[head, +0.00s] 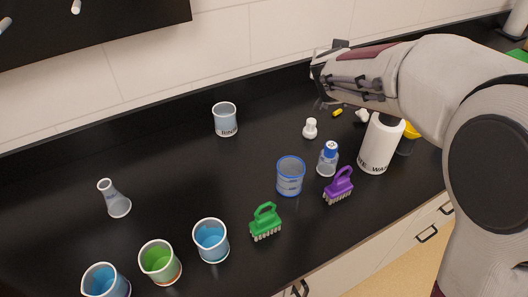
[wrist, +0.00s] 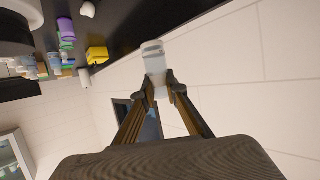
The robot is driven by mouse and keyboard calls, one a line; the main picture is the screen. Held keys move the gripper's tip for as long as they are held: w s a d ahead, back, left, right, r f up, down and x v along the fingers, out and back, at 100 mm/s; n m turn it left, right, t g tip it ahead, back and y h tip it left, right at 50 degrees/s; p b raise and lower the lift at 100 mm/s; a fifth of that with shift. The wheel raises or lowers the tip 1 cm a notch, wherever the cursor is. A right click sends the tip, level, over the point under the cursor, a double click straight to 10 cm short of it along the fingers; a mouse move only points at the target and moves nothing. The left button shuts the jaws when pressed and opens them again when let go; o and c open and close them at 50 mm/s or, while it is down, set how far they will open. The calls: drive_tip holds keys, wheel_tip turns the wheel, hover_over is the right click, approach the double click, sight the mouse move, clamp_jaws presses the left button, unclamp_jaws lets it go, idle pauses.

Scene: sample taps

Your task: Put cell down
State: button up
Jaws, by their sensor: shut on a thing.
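The cell (wrist: 153,56) is a small clear, whitish piece seen in the wrist view, between my fingertips. My gripper (wrist: 158,90) is shut on its lower end, and the rest of the cell sticks out past the fingers. In the head view, my gripper (head: 322,78) is at the back of the black counter (head: 160,165), near the tiled wall. The cell is too small and too covered there to make out clearly. In the wrist view the cell shows against the pale wall, apart from the counter.
A white wash bottle (head: 380,145), a purple brush (head: 339,186), a blue-capped jar (head: 328,160) and a blue-rimmed beaker (head: 290,177) stand right of centre. A small white item (head: 310,128) and a yellow piece (head: 337,113) lie near my gripper.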

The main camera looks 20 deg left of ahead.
drive_tip(key=w+a+f+m+h, duration=0.1)
drive_tip(key=w+a+m+h, duration=0.1)
drive_tip(key=a, duration=0.5)
drive_tip(key=w+a+f+m+h, duration=0.1)
drive_tip(key=w+a+m+h, duration=0.15)
drive_tip(key=a, duration=0.45)
drive_tip(key=s+a+f+m+g+h, duration=0.1)
drive_tip(key=s+f+m+g+h, duration=0.4)
drive_tip(key=s+f, duration=0.4)
drive_tip(key=s+m+h, duration=0.1)
drive_tip(key=s+h, duration=0.1)
drive_tip(key=s, duration=0.4)
drive_tip(key=shift+f, duration=0.2)
drive_tip(key=shift+w+a+f+m, duration=0.1)
drive_tip(key=shift+m, duration=0.15)
drive_tip(key=shift+f, duration=2.45)
drive_tip(key=shift+f, duration=2.5)
